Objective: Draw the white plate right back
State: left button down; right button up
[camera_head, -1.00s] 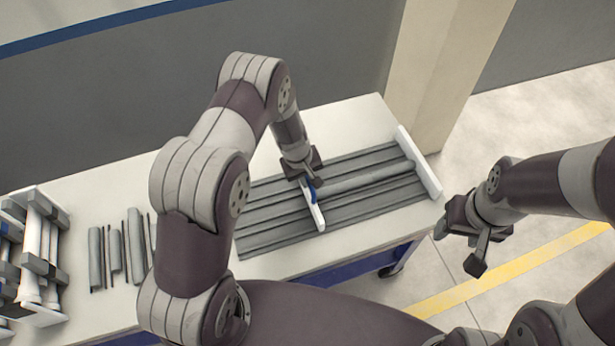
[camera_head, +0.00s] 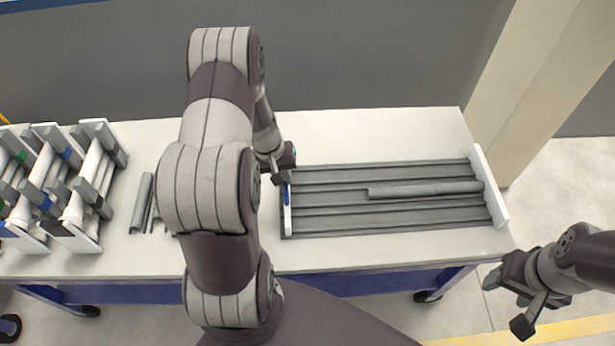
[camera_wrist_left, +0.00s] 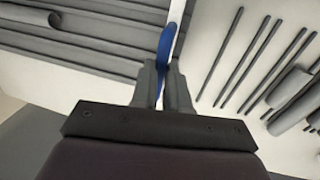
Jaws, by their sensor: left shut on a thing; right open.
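The white plate (camera_head: 288,220) stands across the left end of the grey grooved tray (camera_head: 330,222). Its blue handle (camera_head: 287,193) is between the fingers of my left gripper (camera_head: 284,180), which is shut on it. The wrist view shows the blue handle (camera_wrist_left: 166,48) in the fingers (camera_wrist_left: 163,80) and a narrow strip of the white plate (camera_wrist_left: 177,10) above. A grey pipe (camera_head: 425,190) lies in a tray groove toward the right, well apart from the plate. My right gripper (camera_head: 506,302) is open and empty, off the table's front right corner.
A fixed-looking white end piece (camera_head: 489,187) closes the tray's right end. Loose grey pipes and thin rods (camera_head: 143,203) lie left of my left arm, partly hidden by it. White racks with pipes (camera_head: 88,200) stand at the far left. The table behind the tray (camera_head: 370,135) is clear.

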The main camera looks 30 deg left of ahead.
pick_arm(q)
jog(key=shift+s+a, duration=0.4)
jog(key=shift+a, duration=0.3)
jog(key=c, duration=1.2)
grip_release()
jog(key=shift+a, duration=0.1)
jog(key=shift+o, duration=0.4)
jog(key=shift+s+a, duration=0.15)
jog(key=shift+s, duration=0.05)
notch_tip(320, 180, up, 12)
jog(key=s+a, duration=0.1)
jog(key=a, duration=0.1)
jog(key=shift+s+r, duration=0.2)
jog(key=shift+r, duration=0.05)
